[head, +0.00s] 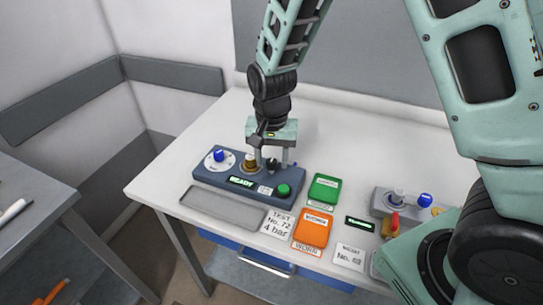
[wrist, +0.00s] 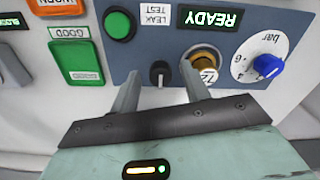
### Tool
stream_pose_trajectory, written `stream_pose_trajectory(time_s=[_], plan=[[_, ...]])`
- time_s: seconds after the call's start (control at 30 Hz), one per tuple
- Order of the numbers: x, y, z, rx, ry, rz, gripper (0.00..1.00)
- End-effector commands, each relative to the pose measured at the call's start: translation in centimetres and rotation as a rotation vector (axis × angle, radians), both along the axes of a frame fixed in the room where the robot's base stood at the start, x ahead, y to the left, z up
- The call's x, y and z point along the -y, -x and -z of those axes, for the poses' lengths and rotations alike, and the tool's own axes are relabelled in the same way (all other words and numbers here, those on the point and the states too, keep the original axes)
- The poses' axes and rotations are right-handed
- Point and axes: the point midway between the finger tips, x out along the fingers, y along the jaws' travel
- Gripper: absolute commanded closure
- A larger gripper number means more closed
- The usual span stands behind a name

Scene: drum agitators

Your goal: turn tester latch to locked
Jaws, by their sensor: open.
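The tester is a blue-grey box (head: 212,180) on the white bench, with a lit READY display (head: 241,181). A small black knob with a pale mark, apparently the latch (wrist: 159,72), is on its face beside a brass fitting (wrist: 205,62). The knob also shows in the head view (head: 271,166). My gripper (head: 271,158) points down over the tester. In the wrist view its open fingers (wrist: 161,88) are on either side of the black knob, with nothing between them clearly gripped. The right finger is close to the brass fitting; contact cannot be told.
A blue pressure knob (head: 219,156) and a green button (head: 284,190) flank the fitting and latch. A green GOOD tray (head: 323,188) and an orange WORN tray (head: 313,229) lie to the right. Another grey device with a blue knob (head: 425,200) stands farther right. An empty grey tray (head: 222,208) lies in front.

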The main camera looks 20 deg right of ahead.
Motion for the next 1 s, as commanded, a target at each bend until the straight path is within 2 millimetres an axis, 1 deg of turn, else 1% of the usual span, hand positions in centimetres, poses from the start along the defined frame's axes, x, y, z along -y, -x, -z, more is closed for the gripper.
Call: stream_pose_trajectory(time_s=[0.17,0.2,0.27,0.3,0.33,0.37,0.57,0.73,0.87,1.0], plan=[[-0.01,0.00,0.01,0.000,0.000,0.000,0.54],[-0.01,0.00,0.00,0.000,0.000,0.000,0.59],[-0.01,0.00,0.00,0.000,0.000,0.000,0.76],[-0.01,0.00,-0.01,0.000,0.000,0.000,0.87],[-0.01,0.00,-0.01,0.000,0.000,-0.001,0.95],[-0.01,0.00,-0.01,0.000,0.000,-0.001,0.98],[-0.01,0.01,-0.03,0.000,0.000,-0.007,0.98],[-0.01,0.00,-0.04,-0.001,0.000,-0.047,0.98],[0.00,-0.01,-0.06,0.000,-0.001,-0.113,0.98],[0.03,-0.01,-0.07,0.000,-0.001,-0.217,0.98]])
